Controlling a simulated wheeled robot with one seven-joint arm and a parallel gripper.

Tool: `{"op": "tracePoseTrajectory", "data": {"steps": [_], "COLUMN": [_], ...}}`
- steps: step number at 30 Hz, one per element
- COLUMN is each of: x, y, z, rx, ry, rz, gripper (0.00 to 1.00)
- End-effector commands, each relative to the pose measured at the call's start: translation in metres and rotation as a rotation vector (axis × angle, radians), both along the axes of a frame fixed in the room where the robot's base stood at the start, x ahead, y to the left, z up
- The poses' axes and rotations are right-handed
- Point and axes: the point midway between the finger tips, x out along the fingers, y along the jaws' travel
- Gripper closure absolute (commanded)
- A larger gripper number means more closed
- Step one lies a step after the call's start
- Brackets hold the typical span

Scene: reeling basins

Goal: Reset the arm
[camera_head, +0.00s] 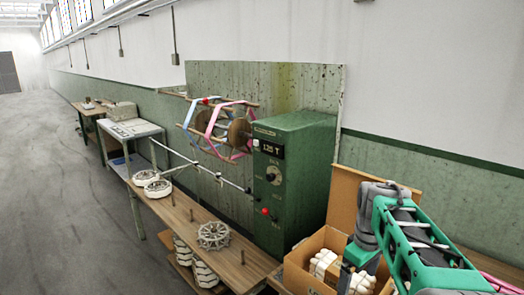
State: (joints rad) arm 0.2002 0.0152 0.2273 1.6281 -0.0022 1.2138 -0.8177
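My arm shows at the lower right, green with grey joints, bent so that its end points down over an open cardboard box (300,262). The lower end with my gripper (347,280) is at the front of the box, among pale bundles (325,264). The fingers are small and partly cut off by the picture's bottom edge, so I cannot tell whether they hold anything.
A wooden bench (190,222) carries white round reels (146,178), a spoked wheel (213,236) and pegs. A green machine (285,180) with a reeling frame (220,125) stands behind it. Open floor (70,200) lies to the left.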

Motion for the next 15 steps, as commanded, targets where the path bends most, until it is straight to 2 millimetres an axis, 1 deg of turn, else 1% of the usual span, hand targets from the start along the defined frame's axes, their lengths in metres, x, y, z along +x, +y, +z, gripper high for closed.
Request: {"op": "tracePoseTrajectory", "data": {"steps": [1, 5, 8, 11, 15], "x": [-0.008, -0.032, -0.056, -0.086, -0.133], "y": [0.007, 0.025, 0.041, 0.059, 0.081], "z": [-0.006, -0.016, -0.028, -0.048, -0.088], "rx": [0.0, 0.004, 0.015, 0.034, 0.08], "ry": [-0.011, -0.048, -0.082, -0.128, -0.192], "rz": [-0.025, -0.116, -0.206, -0.313, -0.486], "gripper": [0.0, 0.0, 0.0, 0.0, 0.0]}}
